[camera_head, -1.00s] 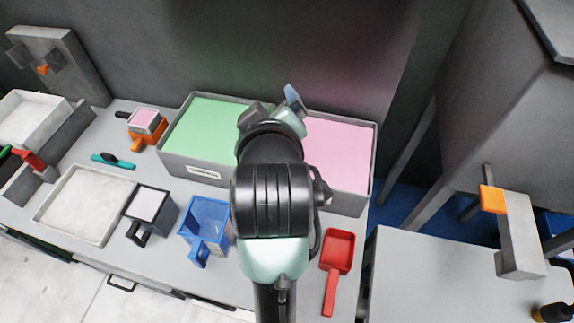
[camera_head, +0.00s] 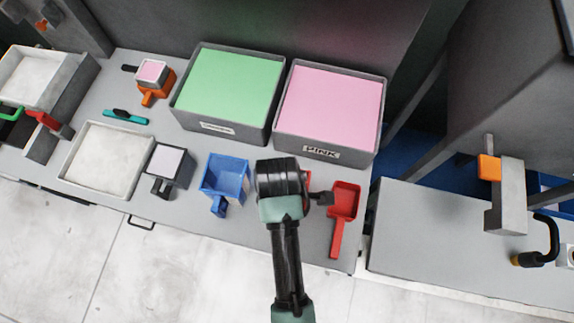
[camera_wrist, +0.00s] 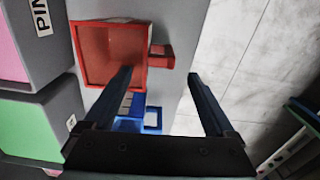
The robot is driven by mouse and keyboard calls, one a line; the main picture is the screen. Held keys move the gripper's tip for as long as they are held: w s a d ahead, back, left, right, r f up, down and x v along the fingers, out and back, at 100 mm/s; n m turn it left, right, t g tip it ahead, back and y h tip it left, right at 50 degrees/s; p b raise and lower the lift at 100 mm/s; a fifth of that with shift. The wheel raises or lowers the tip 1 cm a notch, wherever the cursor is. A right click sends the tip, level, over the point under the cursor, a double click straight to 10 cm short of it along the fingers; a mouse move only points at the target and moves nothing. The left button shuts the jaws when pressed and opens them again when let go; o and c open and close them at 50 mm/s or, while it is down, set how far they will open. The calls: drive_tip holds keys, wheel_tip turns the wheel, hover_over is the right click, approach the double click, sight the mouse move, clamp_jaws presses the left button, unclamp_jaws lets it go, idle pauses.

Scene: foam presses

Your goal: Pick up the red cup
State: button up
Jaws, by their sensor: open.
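The red cup (camera_wrist: 108,55) is an open square box with a short handle on its right side in the wrist view. In the head view only a red patch (camera_head: 307,180) shows beside my wrist; my arm hides the rest. My gripper (camera_wrist: 159,74) is open and empty. In the wrist view its left fingertip overlaps the cup's lower right corner. Its right fingertip is over the floor. The height gap between fingers and cup is hard to tell.
A blue cup (camera_head: 225,177) stands left of my wrist. A red scoop (camera_head: 344,202) lies to the right, near the table edge. Green (camera_head: 258,140) and pink (camera_head: 281,150) bins stand behind. A grey cup (camera_head: 181,183) and a white tray (camera_head: 66,177) are farther left.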

drive_tip(key=shift+s+d+f+p, duration=0.15)
drive_tip(key=shift+f+p, duration=0.7)
drive_tip(key=shift+f, duration=1.85)
clamp_jaws()
